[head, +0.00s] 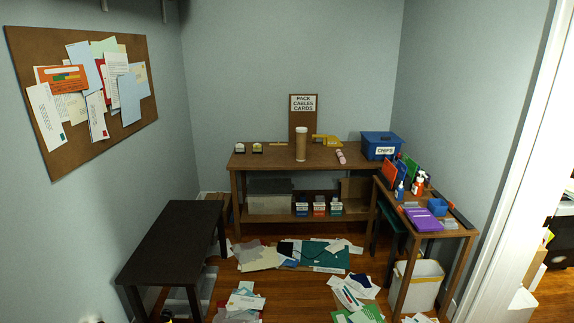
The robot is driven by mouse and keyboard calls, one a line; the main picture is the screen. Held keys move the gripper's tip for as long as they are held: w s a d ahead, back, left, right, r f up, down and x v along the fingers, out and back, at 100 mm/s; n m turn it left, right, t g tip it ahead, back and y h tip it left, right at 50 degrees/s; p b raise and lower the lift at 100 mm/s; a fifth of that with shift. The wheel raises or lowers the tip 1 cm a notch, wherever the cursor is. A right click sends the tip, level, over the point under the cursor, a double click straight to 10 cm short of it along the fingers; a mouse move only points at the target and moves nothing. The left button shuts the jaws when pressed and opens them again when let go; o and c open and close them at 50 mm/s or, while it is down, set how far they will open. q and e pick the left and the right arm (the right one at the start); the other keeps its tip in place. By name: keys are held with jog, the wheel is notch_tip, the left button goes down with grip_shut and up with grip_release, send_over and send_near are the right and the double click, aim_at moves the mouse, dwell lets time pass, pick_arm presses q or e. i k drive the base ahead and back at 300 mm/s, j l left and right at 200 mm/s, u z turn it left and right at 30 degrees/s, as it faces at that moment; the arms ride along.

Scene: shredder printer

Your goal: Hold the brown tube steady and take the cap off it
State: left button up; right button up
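The brown tube (301,147) stands upright on the wooden table (260,162) at the back wall, in front of a brown board with a sign. A paler cap (301,129) seems to be on its top end, but it is too small to tell clearly. Nothing touches the tube. Neither of my grippers can be made out in the head view.
A pink roll (340,157) and a blue CHIPS bin (380,145) are right of the tube. A dark bench (170,240) stands at left, a cluttered side table (445,233) at right. Papers (262,257) litter the floor between; a white bin (418,285) stands at right.

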aim_at(300, 138)
jog(key=i, duration=2.4)
